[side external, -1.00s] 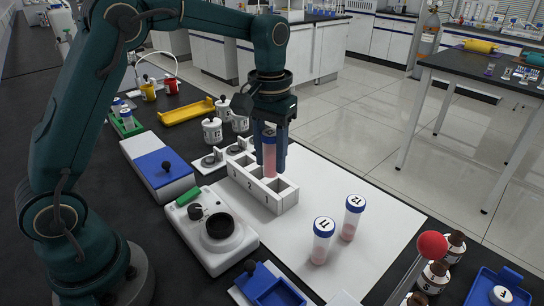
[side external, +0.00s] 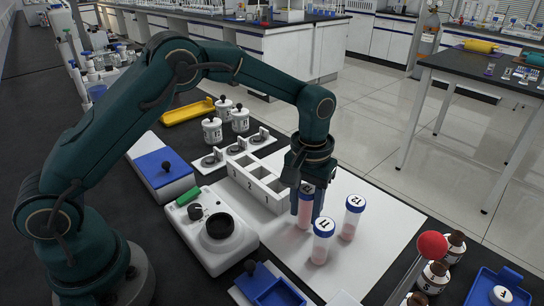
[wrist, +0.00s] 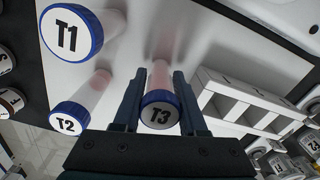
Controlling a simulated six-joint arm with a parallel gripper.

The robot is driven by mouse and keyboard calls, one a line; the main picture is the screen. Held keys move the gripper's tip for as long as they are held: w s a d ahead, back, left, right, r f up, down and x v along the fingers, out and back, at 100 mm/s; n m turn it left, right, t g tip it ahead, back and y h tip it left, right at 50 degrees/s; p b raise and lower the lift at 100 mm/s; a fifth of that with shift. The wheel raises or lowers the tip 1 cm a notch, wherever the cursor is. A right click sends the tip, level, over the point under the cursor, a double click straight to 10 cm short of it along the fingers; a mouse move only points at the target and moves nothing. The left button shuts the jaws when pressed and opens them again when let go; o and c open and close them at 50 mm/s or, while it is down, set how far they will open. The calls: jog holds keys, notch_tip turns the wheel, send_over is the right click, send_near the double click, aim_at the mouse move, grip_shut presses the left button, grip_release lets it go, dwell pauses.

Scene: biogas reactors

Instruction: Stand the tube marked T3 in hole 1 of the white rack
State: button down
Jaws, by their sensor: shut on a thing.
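The tube T3 (side external: 306,208) has a blue-rimmed white cap and pink contents. My gripper (side external: 306,197) is shut on it near the cap and holds it upright over the white mat, right of the rack. I cannot tell whether its bottom touches the mat. In the wrist view the T3 cap (wrist: 160,112) shows between the two fingers (wrist: 160,100). The white rack (side external: 268,197) has numbered square holes, and those I can see look empty. It also shows in the wrist view (wrist: 245,93), to the right of the fingers.
Tubes T1 (side external: 321,245) and T2 (side external: 352,218) stand upright on the mat (side external: 375,255), close to T3. A white device with a round black dish (side external: 220,228) stands left of the rack. Lidded jars (side external: 212,131) stand behind.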

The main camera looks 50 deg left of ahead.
jog(key=shift+c, duration=2.3)
grip_release()
jog(key=shift+f, duration=0.15)
